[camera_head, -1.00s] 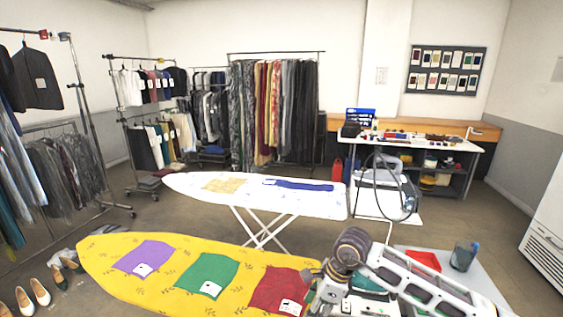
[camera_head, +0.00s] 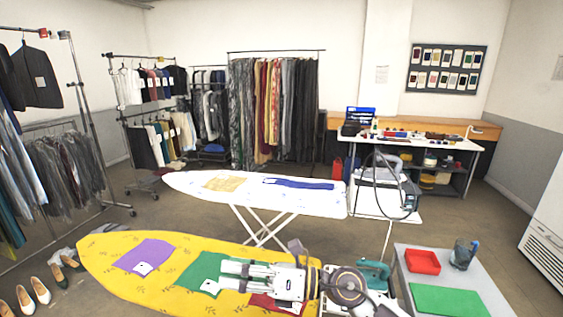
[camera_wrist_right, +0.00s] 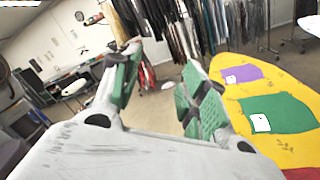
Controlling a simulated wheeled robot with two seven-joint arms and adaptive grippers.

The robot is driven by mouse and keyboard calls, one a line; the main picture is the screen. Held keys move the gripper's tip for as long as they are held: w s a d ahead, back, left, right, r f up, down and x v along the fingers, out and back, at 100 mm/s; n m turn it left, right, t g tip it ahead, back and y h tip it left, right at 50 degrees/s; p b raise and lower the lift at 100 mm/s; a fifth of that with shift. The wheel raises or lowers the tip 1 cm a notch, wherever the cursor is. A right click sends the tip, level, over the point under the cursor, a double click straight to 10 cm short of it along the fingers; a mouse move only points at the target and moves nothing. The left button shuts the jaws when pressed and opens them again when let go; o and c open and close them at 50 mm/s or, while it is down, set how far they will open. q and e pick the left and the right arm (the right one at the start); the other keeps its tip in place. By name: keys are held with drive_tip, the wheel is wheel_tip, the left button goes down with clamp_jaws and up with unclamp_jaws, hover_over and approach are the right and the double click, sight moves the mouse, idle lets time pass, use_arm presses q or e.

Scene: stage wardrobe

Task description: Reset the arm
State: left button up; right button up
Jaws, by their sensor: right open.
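My right gripper (camera_head: 224,275) points left above the yellow ironing board (camera_head: 100,252). It is open and shows nothing between its fingers. In the right wrist view its green-padded fingers (camera_wrist_right: 165,82) are spread apart. In the head view it covers part of the green cloth (camera_head: 196,270) and most of the red cloth (camera_head: 262,300). A purple cloth (camera_head: 147,254) lies uncovered at the left of the board; it also shows in the wrist view (camera_wrist_right: 242,73). My left gripper is out of view.
A teal iron (camera_head: 374,272) stands just behind my right arm. A grey side table (camera_head: 412,285) at the right holds a red tray (camera_head: 422,261), a green mat (camera_head: 447,299) and a dark cup (camera_head: 463,254). A white ironing board (camera_head: 330,202) stands behind.

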drive_tip(key=w+d+r+m+t+y, duration=0.2)
drive_tip(key=w+d+r+m+t, duration=0.3)
drive_tip(key=m+t, duration=0.45)
drive_tip(key=w+d+m+t+h, duration=0.4)
drive_tip(key=d+m+t+h, duration=0.45)
drive_tip(key=m, duration=0.45)
drive_tip(key=d+f+m+g+h, duration=0.5)
drive_tip(key=d+f+m+h, duration=0.7)
drive_tip(key=d+f+m, duration=0.4)
drive_tip(key=s+d+f+m+g, duration=0.2)
drive_tip(key=s+f+m+g, duration=0.3)
drive_tip(key=s+f+g, duration=1.15)
drive_tip(key=s+f+t, duration=0.1)
drive_tip(key=s+f, duration=0.2)
drive_tip(key=f, duration=0.9)
drive_tip(key=s+f+t, duration=0.1)
drive_tip(key=s+f, duration=0.1)
drive_tip(key=f, duration=0.9)
drive_tip(key=s+f+t, duration=0.2)
drive_tip(key=s+f, duration=0.1)
drive_tip(key=f, duration=0.9)
drive_tip(key=s+d+f, duration=0.2)
drive_tip(key=s+f, duration=0.8)
drive_tip(key=s, duration=0.1)
drive_tip(key=s+d+f+g, duration=0.1)
drive_tip(key=s+d+f, duration=0.1)
drive_tip(key=s+f, duration=0.7)
drive_tip(key=shift+s+f+n, duration=0.35)
drive_tip(key=shift+s+n, duration=0.1)
drive_tip(key=shift+s, duration=0.5)
